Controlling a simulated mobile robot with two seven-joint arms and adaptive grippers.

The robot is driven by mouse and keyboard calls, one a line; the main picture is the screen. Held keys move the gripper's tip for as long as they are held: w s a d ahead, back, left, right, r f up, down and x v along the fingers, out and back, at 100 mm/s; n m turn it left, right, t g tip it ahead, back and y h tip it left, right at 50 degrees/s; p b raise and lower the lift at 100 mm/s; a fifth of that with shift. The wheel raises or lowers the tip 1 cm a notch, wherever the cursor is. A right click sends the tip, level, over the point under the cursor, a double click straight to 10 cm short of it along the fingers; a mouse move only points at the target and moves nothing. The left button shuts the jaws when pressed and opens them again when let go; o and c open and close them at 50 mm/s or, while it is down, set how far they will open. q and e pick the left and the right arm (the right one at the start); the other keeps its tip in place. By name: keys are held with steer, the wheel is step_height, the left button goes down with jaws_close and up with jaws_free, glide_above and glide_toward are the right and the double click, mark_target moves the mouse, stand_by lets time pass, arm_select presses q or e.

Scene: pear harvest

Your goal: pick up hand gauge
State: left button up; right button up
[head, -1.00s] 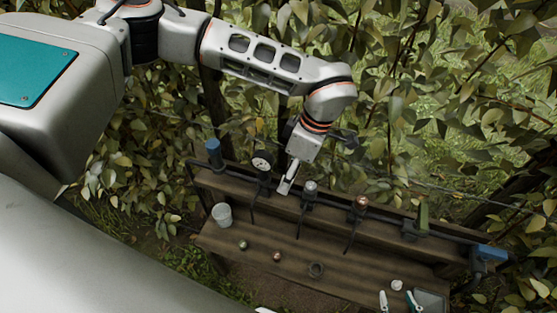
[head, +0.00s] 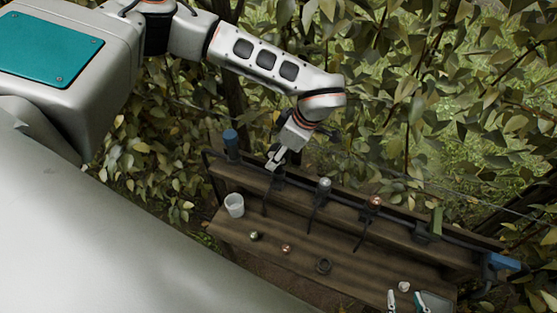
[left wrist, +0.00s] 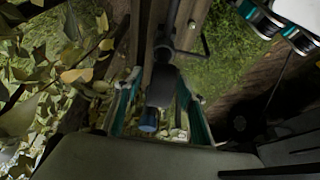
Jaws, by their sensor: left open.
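The round pale dial of a gauge showed there earlier and is now hidden behind the gripper. I cannot tell whether its fingers touch the gauge or how far apart they are. In the left wrist view, my left gripper (left wrist: 160,108) is open, its teal-edged fingers well apart. A dark tool with a blue end (left wrist: 149,121) shows between them; I see no contact. I cannot make out a gauge dial there.
A wooden bench (head: 300,258) bears a white cup (head: 234,205), small fruits (head: 256,236), a dark ring (head: 323,266) and a tray (head: 436,303). More tools (head: 324,184) stand along the rail. Dense foliage (head: 440,100) is close behind.

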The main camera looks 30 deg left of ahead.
arm_select(q)
jaws_close()
steer(key=shift+r, duration=0.15)
